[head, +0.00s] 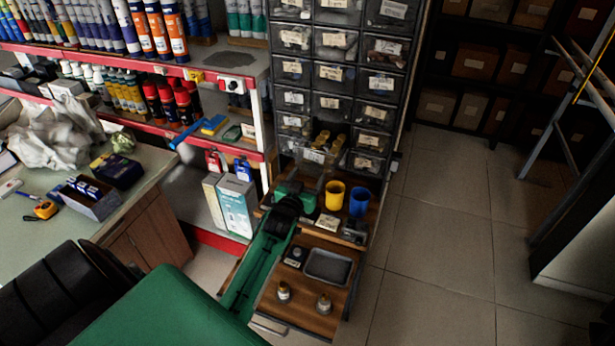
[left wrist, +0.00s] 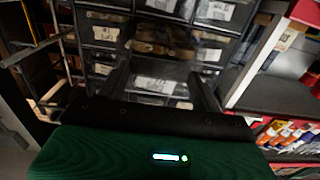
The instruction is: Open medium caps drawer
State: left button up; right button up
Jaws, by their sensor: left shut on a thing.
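A dark drawer cabinet (head: 335,45) with rows of clear, labelled drawers stands at the top middle of the head view. One low drawer (head: 314,156) stands out from its row, and brass-coloured fittings show inside it. The labels are too small to read. My left gripper (head: 299,178) is at the front of this drawer, at the end of the green arm. In the left wrist view the two fingers of my left gripper (left wrist: 162,72) lie on either side of the pulled-out drawer's labelled front (left wrist: 155,86). The gripper is shut on the drawer. My right gripper is not in view.
A wooden shelf (head: 318,252) below the cabinet holds a yellow cup (head: 334,194), a blue cup (head: 360,199) and a grey tray (head: 328,266). Red-edged shelves with bottles are at the left. Tiled floor (head: 440,210) is clear at the right, near a ladder (head: 570,150).

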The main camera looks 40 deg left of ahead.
pick_arm(q)
jog(key=o, duration=1.4)
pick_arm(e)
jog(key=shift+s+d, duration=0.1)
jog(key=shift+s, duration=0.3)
pick_arm(q)
jog(key=shift+s, duration=0.1)
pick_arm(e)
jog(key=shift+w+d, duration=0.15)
pick_arm(q)
jog(key=shift+s+d+f, duration=0.1)
jog(key=shift+s, duration=0.2)
jog(key=b+v, duration=0.2)
jog(key=v, duration=1.1)
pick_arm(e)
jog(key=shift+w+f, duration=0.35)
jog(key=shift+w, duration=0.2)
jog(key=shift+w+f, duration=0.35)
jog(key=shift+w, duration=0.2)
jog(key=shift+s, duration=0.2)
pick_arm(q)
jog(key=shift+s, duration=0.1)
